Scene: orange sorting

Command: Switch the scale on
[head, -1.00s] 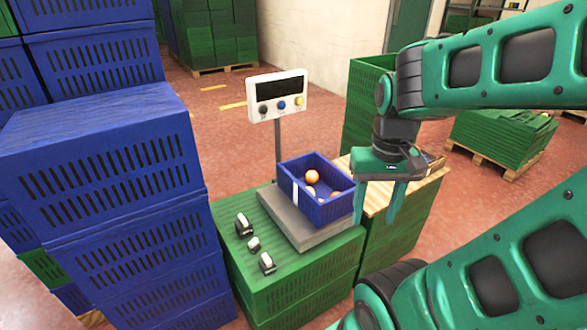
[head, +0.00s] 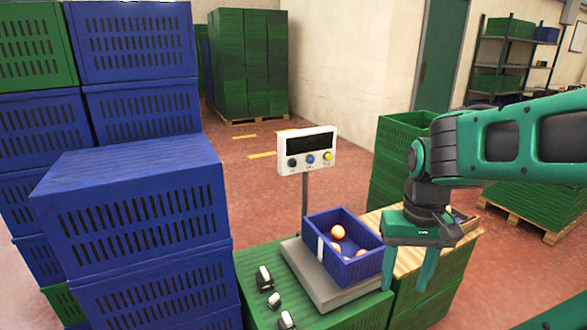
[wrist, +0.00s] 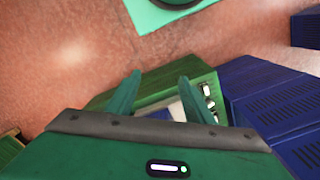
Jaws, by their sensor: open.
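The scale has a grey platform (head: 322,282) on a green crate stack and a white display head (head: 307,151) on a post. Its screen is dark. A blue crate (head: 352,268) with several oranges (head: 338,232) stands on the platform. My gripper (head: 405,280) is open and empty, fingers pointing down, to the right of the blue crate and lower than the display. In the wrist view my gripper (wrist: 158,92) shows both fingers apart; the display is not visible there.
Several small black-and-white items (head: 265,278) lie on the green crate (head: 258,262) left of the scale. Tall blue crates (head: 140,215) stand further left. A wooden board (head: 405,262) lies right of the scale. Open floor lies behind the display.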

